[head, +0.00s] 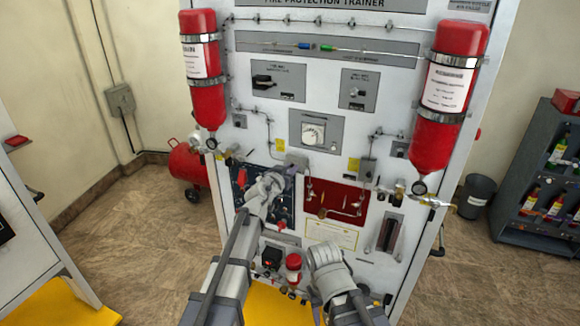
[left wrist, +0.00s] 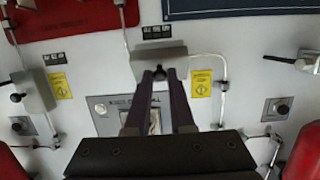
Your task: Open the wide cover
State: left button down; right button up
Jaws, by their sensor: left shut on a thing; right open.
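The wide cover (left wrist: 172,60) is a grey box on the white panel, with a dark knob (left wrist: 158,74) near its middle edge. My left gripper (left wrist: 158,76) is shut on this knob, its two dark fingers on either side. In the head view the cover (head: 297,160) sits below the round gauge, partly hidden by my left gripper (head: 281,172). The cover looks flat against the panel. My right gripper (head: 322,246) is open, low in front of the panel, apart from the cover; its fingertips are hard to make out.
A narrower grey box (head: 368,170) with its own knob sits to the right. A red plate (head: 337,196) and a dark blue plate (head: 240,185) lie below the covers. Red cylinders (head: 205,90) (head: 450,90) flank the panel. Thin pipes run beside the cover.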

dwell(0.5)
pick_arm(q)
jog(key=c, duration=0.8)
grip_release()
jog(key=shift+s, duration=0.1)
jog(key=p+v, duration=0.2)
jog(key=v, duration=0.5)
jog(key=shift+s+a+r, duration=0.15)
jog(key=shift+s, duration=0.1)
